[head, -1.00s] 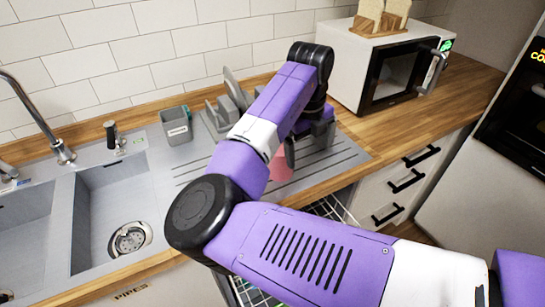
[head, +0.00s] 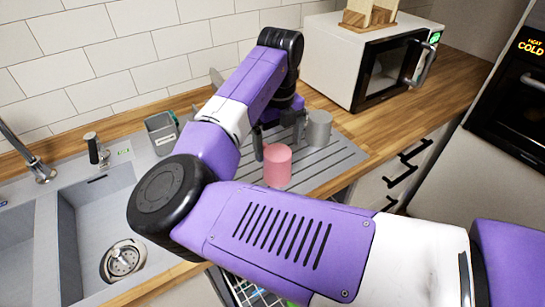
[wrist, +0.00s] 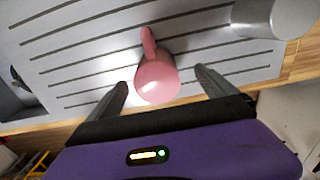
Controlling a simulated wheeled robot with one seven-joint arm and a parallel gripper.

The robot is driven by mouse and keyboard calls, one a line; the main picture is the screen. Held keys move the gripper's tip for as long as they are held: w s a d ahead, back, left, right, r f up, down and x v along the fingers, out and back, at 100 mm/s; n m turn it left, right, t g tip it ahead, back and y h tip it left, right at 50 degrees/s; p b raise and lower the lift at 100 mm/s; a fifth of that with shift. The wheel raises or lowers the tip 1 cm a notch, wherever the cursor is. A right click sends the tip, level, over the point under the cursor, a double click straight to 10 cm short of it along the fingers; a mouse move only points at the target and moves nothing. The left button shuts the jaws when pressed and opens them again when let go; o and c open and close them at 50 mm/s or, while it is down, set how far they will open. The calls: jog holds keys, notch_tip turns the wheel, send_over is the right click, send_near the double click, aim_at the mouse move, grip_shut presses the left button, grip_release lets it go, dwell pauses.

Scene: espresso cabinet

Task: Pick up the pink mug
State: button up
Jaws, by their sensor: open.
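The pink mug (head: 278,166) stands on the grey ribbed drainboard (head: 325,166) beside the sink. In the wrist view the mug (wrist: 157,80) lies between and just beyond the two fingertips of my gripper (wrist: 162,80), with its handle pointing away from the gripper. My gripper also shows in the head view (head: 278,133), behind the mug, with its fingers spread. It is open and holds nothing. My arm hides part of the drainboard and of the gripper.
A grey metal cup (head: 318,129) stands right of the mug, close to the gripper. A grey caddy (head: 162,133) sits behind the sink (head: 95,235). A microwave (head: 365,60) stands on the wooden counter (head: 435,103) at the right. An open rack lies below the counter edge.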

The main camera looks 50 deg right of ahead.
jog(key=shift+w+a+f+p, duration=0.1)
jog(key=shift+f+p, duration=0.15)
jog(key=shift+f, duration=1)
jog(key=shift+s+a+f+p, duration=0.15)
jog(key=shift+f+p, duration=0.15)
jog(key=shift+f, duration=1)
jog(key=shift+w+a+f+p, duration=0.15)
jog(key=shift+f+p, duration=0.1)
jog(key=shift+f, duration=1)
jog(key=c, duration=2)
jog(key=shift+r, duration=0.15)
